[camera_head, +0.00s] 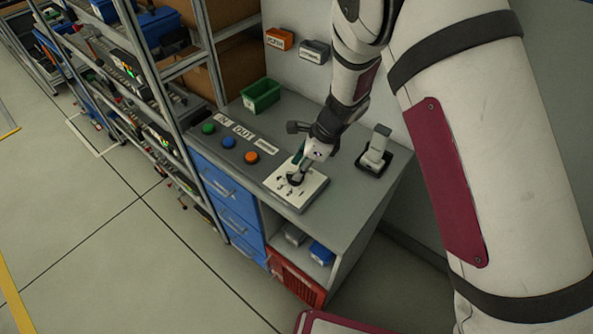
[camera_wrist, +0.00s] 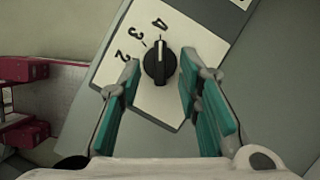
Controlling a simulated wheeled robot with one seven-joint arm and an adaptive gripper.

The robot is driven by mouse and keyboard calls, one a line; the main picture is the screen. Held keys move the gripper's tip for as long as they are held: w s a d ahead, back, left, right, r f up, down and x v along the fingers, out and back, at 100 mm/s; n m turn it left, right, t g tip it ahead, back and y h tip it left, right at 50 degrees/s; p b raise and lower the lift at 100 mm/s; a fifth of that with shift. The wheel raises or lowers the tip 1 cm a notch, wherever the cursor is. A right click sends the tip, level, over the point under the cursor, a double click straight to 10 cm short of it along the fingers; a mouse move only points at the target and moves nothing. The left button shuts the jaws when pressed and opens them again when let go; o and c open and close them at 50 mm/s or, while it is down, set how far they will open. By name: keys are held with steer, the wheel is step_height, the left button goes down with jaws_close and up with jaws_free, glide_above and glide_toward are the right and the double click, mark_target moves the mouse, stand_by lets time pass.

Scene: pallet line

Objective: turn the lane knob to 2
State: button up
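The lane knob (camera_wrist: 160,65) is a black round dial with a raised grip on a white plate (camera_wrist: 150,98). The numbers 4, 3 and 2 show around it in the wrist view. Its white mark points up in the picture, toward the 4. My gripper (camera_wrist: 160,74) is open, with one teal-padded finger on each side of the knob. Gaps show between the fingers and the knob. In the head view my gripper (camera_head: 297,174) is low over the white plate (camera_head: 308,191) and hides most of the knob.
Green, blue and orange buttons (camera_head: 251,157) line the bench's left side. A green bin (camera_head: 261,95) stands behind them. A black-based device with a grey handle (camera_head: 375,152) stands right of the plate. Blue drawers (camera_head: 228,193) are below. A metal shelf rack (camera_head: 150,75) is at left.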

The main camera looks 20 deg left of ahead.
steer(key=shift+x, duration=1.25)
steer(key=shift+c, duration=0.3)
jaws_close()
steer(key=shift+w, duration=0.1)
steer(key=n+g+b, duration=0.1)
steer(key=n+b, duration=0.1)
steer(key=n, duration=0.1)
steer(key=shift+w+f, duration=0.1)
steer(key=shift+w, duration=0.05)
steer(key=n+g+b, duration=0.1)
steer(key=n+b, duration=0.1)
steer(key=n+g+h+b, duration=0.1)
steer(key=n, duration=0.2)
steer(key=shift+w+a+b, duration=0.1)
steer(key=shift+a+b, duration=0.05)
steer(key=shift+b, duration=0.2)
steer(key=n+h+b, duration=0.1)
steer(key=n, duration=0.1)
steer(key=n+h+b, duration=0.1)
steer(key=n, duration=0.1)
steer(key=shift+n+g+b, duration=0.3)
steer(key=shift+a+n+h+b, duration=0.15)
steer(key=shift+n+h+b, duration=0.5)
steer(key=shift+n, duration=0.85)
